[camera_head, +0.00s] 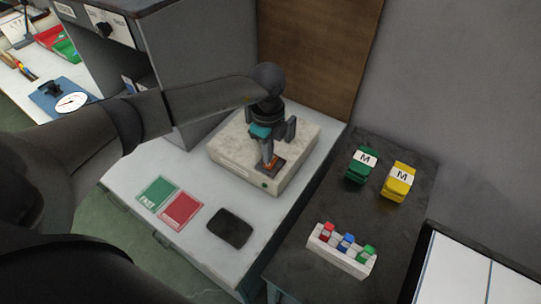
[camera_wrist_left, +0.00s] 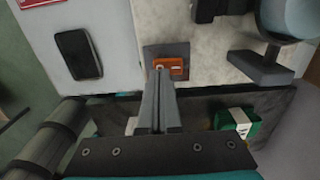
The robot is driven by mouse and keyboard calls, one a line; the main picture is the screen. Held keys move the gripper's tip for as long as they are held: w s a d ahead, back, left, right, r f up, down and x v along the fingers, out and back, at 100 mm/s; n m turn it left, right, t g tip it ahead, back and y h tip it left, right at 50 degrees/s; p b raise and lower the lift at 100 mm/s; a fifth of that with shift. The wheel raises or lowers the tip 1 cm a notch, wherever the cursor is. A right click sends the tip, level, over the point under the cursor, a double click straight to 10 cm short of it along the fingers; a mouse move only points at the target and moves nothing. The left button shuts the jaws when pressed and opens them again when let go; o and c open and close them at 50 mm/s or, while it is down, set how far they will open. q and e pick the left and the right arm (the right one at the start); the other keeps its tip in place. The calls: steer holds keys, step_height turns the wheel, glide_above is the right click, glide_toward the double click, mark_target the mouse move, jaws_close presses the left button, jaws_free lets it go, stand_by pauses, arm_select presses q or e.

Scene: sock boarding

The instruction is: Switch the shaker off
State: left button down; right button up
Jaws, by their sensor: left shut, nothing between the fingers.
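The shaker (camera_head: 232,150) is a low off-white box on the light bench, and its top also shows in the left wrist view (camera_wrist_left: 212,45). An orange rocker switch (camera_head: 275,163) sits in a dark plate on its top near the front right edge; it also shows in the left wrist view (camera_wrist_left: 175,67). My left gripper (camera_head: 266,158) points down at the switch with its fingers together and empty. In the left wrist view the fingertips (camera_wrist_left: 158,72) overlap the switch's left end; contact cannot be told for sure. The switch position is unclear. My right gripper is out of view.
Dark clamp-like parts (camera_head: 291,127) stand on the shaker behind my gripper. A green card (camera_head: 157,193), a red card (camera_head: 181,210) and a black pad (camera_head: 230,228) lie in front. A dark table at right holds green (camera_head: 357,171) and yellow (camera_head: 398,185) bundles and a small rack (camera_head: 326,250).

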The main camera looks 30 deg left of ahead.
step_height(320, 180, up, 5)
steer(key=p, duration=0.4)
stand_by(0.4)
